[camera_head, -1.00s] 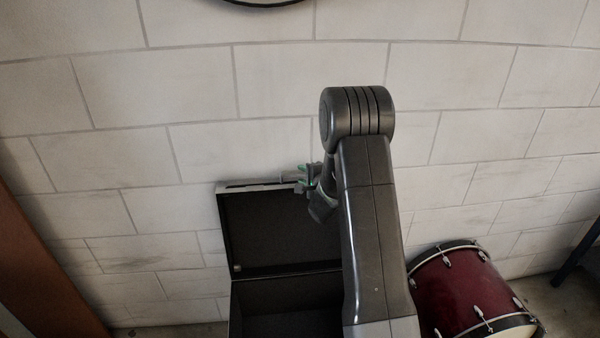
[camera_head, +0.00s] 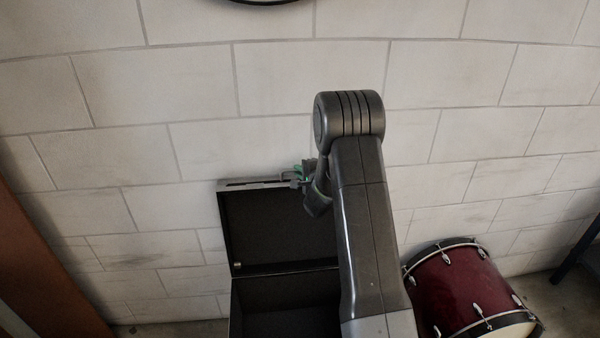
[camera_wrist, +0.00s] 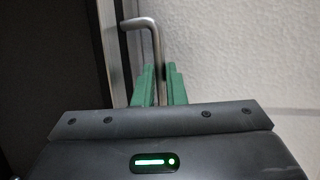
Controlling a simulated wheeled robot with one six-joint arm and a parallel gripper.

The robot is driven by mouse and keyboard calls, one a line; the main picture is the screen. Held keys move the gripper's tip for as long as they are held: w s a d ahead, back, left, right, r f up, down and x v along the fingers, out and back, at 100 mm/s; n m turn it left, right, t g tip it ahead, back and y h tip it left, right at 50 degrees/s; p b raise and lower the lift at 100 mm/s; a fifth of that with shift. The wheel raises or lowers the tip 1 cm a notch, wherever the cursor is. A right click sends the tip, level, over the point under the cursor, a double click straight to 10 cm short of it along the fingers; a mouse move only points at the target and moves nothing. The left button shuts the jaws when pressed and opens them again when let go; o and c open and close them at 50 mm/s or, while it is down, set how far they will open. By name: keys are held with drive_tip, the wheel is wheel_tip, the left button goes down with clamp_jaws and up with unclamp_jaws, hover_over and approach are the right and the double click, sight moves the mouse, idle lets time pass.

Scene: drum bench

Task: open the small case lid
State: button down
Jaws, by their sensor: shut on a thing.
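The small case (camera_head: 285,300) is a dark box with its lid (camera_head: 270,235) standing up, roughly upright, so the dark inside shows in the head view. My gripper (camera_head: 298,178) is at the lid's top edge, partly hidden behind my arm. In the wrist view, the green fingers of my gripper (camera_wrist: 159,85) are shut on a bent metal handle (camera_wrist: 150,40). The lid (camera_wrist: 85,50) shows there as a dark panel with a metal rim, left of the fingers. The right part of the case is hidden by my arm.
A pale block wall (camera_head: 150,150) stands close behind the lid. A dark red drum (camera_head: 465,290) lies at the right of the case. A brown upright panel (camera_head: 40,270) is at the far left. Some bare floor shows left of the case.

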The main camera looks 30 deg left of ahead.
drive_tip(key=shift+s+d+f+b, duration=0.2)
drive_tip(key=shift+s+b, duration=0.05)
drive_tip(key=shift+b, duration=0.1)
drive_tip(key=s+d+t+y+b, duration=0.1)
drive_tip(key=s+d+b, duration=0.4)
drive_tip(key=s+b, duration=0.1)
drive_tip(key=shift+d+r+n+y+b, duration=0.2)
drive_tip(key=shift+r+n+y+b, duration=0.1)
drive_tip(key=shift+r+y+b, duration=0.15)
drive_tip(key=shift+s, duration=0.1)
drive_tip(key=c, duration=1.5)
unclamp_jaws()
drive_tip(key=b+v, duration=0.1)
drive_tip(key=v, duration=1.2)
drive_tip(key=shift+s+d, duration=0.25)
drive_tip(key=shift+s, duration=0.05)
